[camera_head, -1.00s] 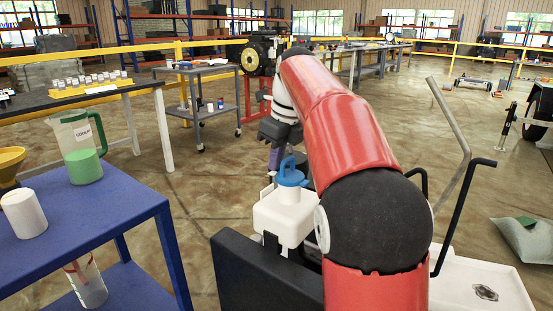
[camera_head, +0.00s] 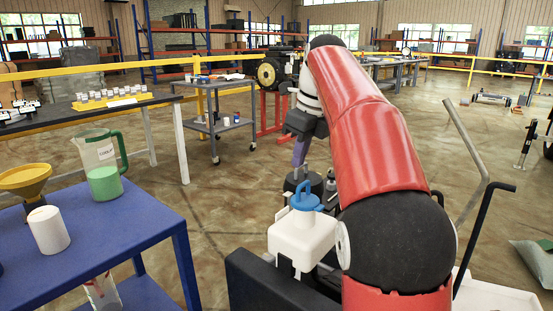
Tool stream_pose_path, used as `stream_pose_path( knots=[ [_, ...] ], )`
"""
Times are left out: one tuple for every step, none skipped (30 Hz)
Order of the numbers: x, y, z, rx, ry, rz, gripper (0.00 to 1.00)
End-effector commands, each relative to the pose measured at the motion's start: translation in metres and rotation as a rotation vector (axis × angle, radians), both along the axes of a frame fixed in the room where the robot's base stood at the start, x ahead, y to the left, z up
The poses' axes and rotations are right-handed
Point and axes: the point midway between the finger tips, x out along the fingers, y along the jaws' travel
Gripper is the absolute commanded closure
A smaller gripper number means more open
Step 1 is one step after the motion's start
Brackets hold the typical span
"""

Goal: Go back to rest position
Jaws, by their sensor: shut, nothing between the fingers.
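My gripper (camera_head: 300,152) shows left of my red arm, above a white container (camera_head: 303,240) with a blue cap and handle (camera_head: 306,196). The gripper points down, and its fingers look shut and empty. It is apart from the blue cap. My upper arm and its black joint hide part of what lies behind them on the right.
A blue table (camera_head: 100,245) at left holds a jug with green liquid (camera_head: 104,183), a yellow funnel (camera_head: 24,179) and a white cup (camera_head: 48,230). A grey cart (camera_head: 222,125) and an engine on a red stand (camera_head: 272,72) stand behind. Floor between is clear.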

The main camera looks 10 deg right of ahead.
Motion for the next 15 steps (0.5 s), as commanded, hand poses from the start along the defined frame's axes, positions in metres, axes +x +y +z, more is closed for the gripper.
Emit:
stream_pose_path(
  knots=[
    [-0.007,0.000,0.002,-0.010,-0.014,0.044,1.00],
    [-0.012,0.001,0.002,-0.018,-0.027,0.085,1.00],
    [-0.021,0.002,0.001,-0.035,-0.046,0.155,1.00],
    [-0.028,0.003,-0.001,-0.051,-0.065,0.219,1.00],
    [-0.037,0.004,-0.003,-0.070,-0.086,0.291,1.00],
    [-0.049,0.006,-0.007,-0.100,-0.113,0.396,1.00],
    [-0.059,0.008,-0.011,-0.126,-0.136,0.480,1.00],
    [-0.069,0.009,-0.015,-0.154,-0.159,0.566,1.00],
    [-0.083,0.012,-0.022,-0.194,-0.187,0.681,1.00],
    [-0.094,0.014,-0.028,-0.225,-0.207,0.770,1.00],
    [-0.104,0.016,-0.034,-0.257,-0.227,0.859,1.00],
    [-0.118,0.018,-0.044,-0.303,-0.250,0.976,1.00],
    [-0.129,0.020,-0.052,-0.339,-0.266,1.064,1.00],
    [-0.139,0.022,-0.060,-0.374,-0.281,1.153,1.00],
    [-0.154,0.024,-0.072,-0.425,-0.299,1.274,1.00]
  ],
)
